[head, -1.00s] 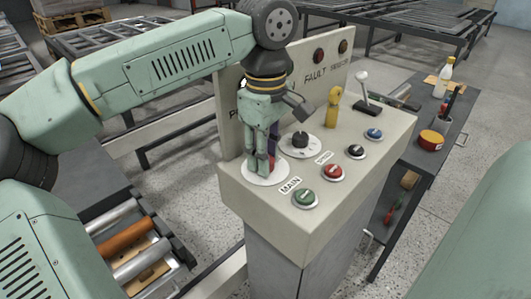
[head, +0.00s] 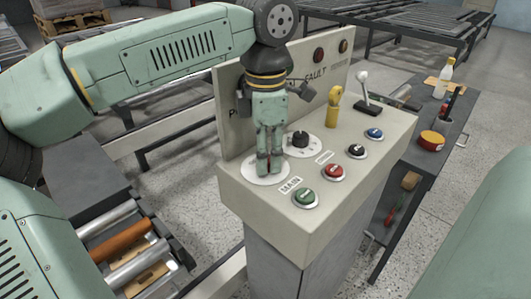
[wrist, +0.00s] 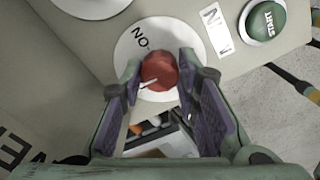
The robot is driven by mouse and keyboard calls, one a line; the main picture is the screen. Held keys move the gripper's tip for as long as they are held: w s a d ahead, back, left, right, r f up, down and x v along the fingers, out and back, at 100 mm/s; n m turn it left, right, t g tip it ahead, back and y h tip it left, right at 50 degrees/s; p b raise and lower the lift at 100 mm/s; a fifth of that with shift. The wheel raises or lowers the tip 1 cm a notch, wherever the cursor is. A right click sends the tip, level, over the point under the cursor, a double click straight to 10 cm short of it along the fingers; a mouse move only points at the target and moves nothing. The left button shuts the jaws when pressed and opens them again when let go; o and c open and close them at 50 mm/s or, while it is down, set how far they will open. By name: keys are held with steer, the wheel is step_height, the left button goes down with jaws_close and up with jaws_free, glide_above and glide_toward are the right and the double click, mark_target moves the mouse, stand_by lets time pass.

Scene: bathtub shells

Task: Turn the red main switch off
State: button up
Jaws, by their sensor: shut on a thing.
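The red main switch (wrist: 158,70) is a round knob with a white pointer line, on a white disc (wrist: 128,52) marked ON near its edge. In the wrist view the pointer lies toward the lower left, away from the lettering. My gripper (wrist: 160,76) is shut on the knob, one finger on each side. In the head view my gripper (head: 268,168) points down at the white disc (head: 250,172) at the left of the console top. There the fingers hide most of the knob.
The beige console (head: 250,205) carries a green START button (head: 305,197), a red button (head: 334,171), a black dial (head: 299,139), a yellow key-like part (head: 333,105) and a lever (head: 362,82). An upright panel (head: 228,115) stands close behind my gripper.

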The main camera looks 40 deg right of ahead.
steer(key=shift+n, duration=0.5)
steer(key=o, duration=1.2)
steer(key=shift+c, duration=0.2)
step_height(320, 180, up, 12)
stand_by(0.4)
